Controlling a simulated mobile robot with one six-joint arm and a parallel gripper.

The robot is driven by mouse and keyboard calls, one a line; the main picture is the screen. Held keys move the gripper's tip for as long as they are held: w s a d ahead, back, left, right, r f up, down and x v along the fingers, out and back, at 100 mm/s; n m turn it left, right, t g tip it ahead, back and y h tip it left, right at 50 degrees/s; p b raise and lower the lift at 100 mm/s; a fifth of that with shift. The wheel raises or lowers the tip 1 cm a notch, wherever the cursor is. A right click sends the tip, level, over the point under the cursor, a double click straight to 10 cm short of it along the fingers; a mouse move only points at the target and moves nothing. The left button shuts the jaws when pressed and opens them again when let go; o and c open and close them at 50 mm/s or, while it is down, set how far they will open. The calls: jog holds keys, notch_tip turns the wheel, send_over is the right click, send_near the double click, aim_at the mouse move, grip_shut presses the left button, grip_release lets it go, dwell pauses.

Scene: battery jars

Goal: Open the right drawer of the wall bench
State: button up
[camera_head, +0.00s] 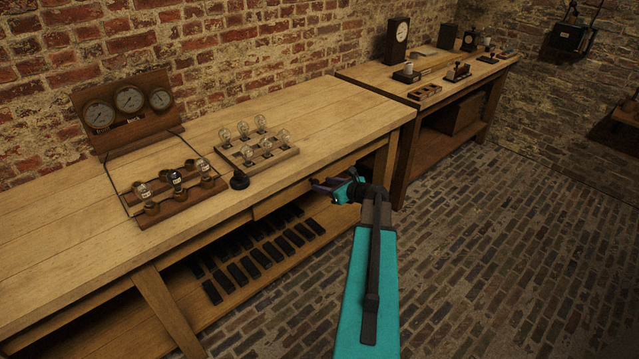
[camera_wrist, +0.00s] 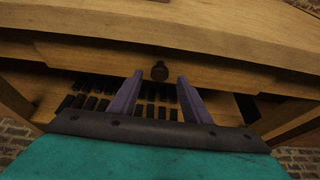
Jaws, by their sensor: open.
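The wall bench (camera_head: 330,103) is a long pale wooden bench against the brick wall. Its right drawer (camera_head: 278,201) is a low wooden front under the top's front edge. In the wrist view the drawer front (camera_wrist: 95,61) looks shut and carries a small dark round knob (camera_wrist: 159,71) near its middle. My gripper (camera_head: 318,186) is in front of this drawer, with its purple fingers pointing at it. In the wrist view my gripper (camera_wrist: 160,78) is open, with the fingertips to either side of the knob in the picture. Contact with the knob cannot be told. The head view hides the knob.
A lower shelf (camera_head: 201,310) holds several dark blocks (camera_head: 262,258). A second bench (camera_head: 372,76) adjoins at right. The brick floor (camera_head: 480,260) is clear.

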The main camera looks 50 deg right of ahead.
aim_at(317, 183)
jog(key=shift+x, duration=2.05)
